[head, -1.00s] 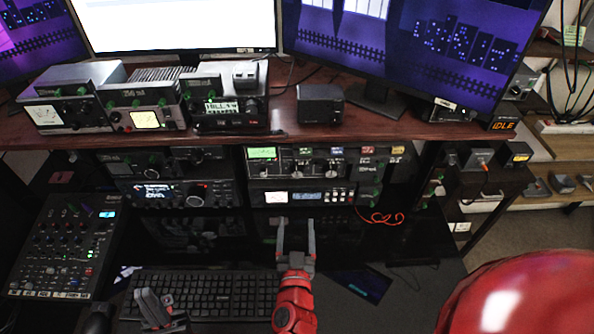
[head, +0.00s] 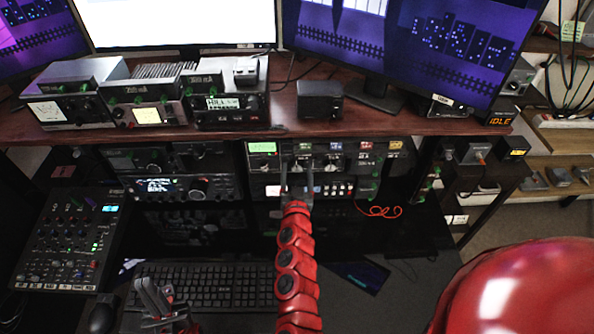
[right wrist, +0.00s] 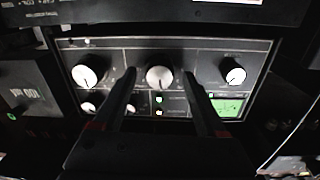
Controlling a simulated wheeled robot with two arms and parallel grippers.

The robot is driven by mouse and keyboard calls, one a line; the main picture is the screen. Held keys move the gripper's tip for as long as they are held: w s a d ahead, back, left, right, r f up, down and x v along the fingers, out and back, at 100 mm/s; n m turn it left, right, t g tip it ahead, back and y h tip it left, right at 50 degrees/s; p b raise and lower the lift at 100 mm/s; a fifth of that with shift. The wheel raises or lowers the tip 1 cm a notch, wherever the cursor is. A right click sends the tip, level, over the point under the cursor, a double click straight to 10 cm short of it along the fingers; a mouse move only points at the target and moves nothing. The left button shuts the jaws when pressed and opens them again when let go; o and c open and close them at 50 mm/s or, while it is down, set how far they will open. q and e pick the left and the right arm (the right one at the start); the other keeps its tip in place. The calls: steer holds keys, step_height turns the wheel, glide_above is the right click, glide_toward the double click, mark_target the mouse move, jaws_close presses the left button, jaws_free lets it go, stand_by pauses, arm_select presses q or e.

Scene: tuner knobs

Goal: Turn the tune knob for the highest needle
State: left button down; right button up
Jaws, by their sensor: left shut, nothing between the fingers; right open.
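The tuner panel with a small green display (head: 262,148) is on the shelf under the desk top. In the right wrist view the panel shows a row of white-faced knobs, with the green display (right wrist: 228,107) at lower right. My right gripper (head: 298,178) is open in front of this panel. In the right wrist view its fingers (right wrist: 160,88) point at the middle knob (right wrist: 159,77), one to each side; I cannot tell whether they touch it. Which knob is tune is not readable. My left gripper (head: 152,290) is shut and empty above the keyboard's left end.
Other radios with lit meters (head: 147,116) stand on the desk top (head: 400,115). Another radio (head: 175,188) is left of the tuner panel. A mixer (head: 68,240), a keyboard (head: 215,285) and a red cable (head: 380,211) lie around the lower area.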

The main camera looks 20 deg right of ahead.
jaws_close()
steer(key=m+b, duration=0.2)
steer(key=shift+d+f+m, duration=0.1)
steer(key=shift+f+m, duration=0.05)
steer(key=shift+m, duration=0.85)
jaws_free()
steer(key=shift+r, duration=0.2)
steer(key=b+v, duration=0.1)
steer(key=v, duration=1.6)
steer(key=shift+s, duration=0.15)
stand_by(0.6)
